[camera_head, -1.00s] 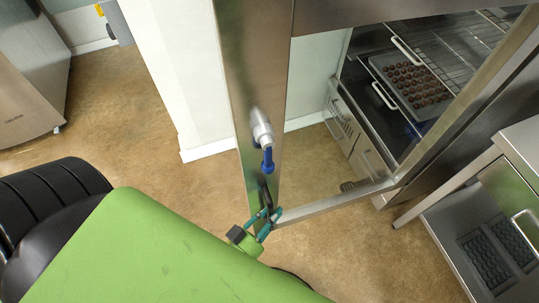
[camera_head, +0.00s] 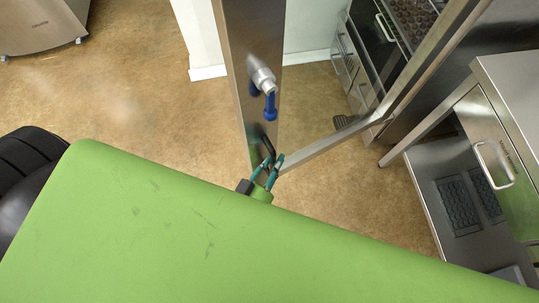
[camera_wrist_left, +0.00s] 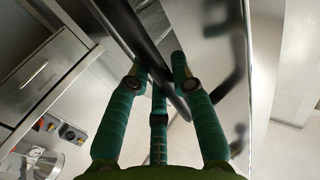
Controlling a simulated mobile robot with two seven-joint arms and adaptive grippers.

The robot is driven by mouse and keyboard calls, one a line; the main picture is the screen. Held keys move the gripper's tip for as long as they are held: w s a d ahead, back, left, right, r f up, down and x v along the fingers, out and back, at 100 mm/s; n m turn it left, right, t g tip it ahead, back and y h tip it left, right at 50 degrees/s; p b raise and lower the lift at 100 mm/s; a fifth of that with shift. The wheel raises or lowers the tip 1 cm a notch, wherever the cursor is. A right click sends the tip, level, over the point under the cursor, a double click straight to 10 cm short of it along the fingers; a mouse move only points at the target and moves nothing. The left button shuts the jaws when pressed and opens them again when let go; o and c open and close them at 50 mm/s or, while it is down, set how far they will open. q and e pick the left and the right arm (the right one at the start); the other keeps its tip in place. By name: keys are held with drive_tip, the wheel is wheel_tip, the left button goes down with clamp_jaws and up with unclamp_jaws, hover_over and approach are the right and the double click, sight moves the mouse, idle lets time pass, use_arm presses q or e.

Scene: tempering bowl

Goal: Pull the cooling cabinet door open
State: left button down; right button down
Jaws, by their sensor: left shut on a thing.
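The cooling cabinet door is a glass pane in a steel frame (camera_head: 236,40), standing swung out from the cabinet (camera_head: 392,40) at upper right. Its bottom rail (camera_head: 335,143) runs back toward the cabinet. A black bar handle (camera_head: 265,146) is on the door's near stile. My left gripper (camera_head: 268,172), with teal fingers, is at the lower end of the handle. In the left wrist view the fingers (camera_wrist_left: 160,80) are closed around the black bar (camera_wrist_left: 135,32), beside the shiny door panel (camera_wrist_left: 222,65). My right gripper is not in view.
A tray of brown chocolates (camera_head: 412,18) is inside the cabinet. A steel bench (camera_head: 510,80) stands at right. Brown floor (camera_head: 120,100) is clear at left.

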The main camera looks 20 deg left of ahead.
use_arm(q)
drive_tip(key=shift+d+r, duration=0.1)
drive_tip(key=shift+d, duration=0.2)
drive_tip(key=c, duration=1)
unclamp_jaws()
drive_tip(key=shift+c, duration=0.2)
drive_tip(key=s+a, duration=0.1)
drive_tip(key=s, duration=1)
drive_tip(key=shift+s+a, duration=0.4)
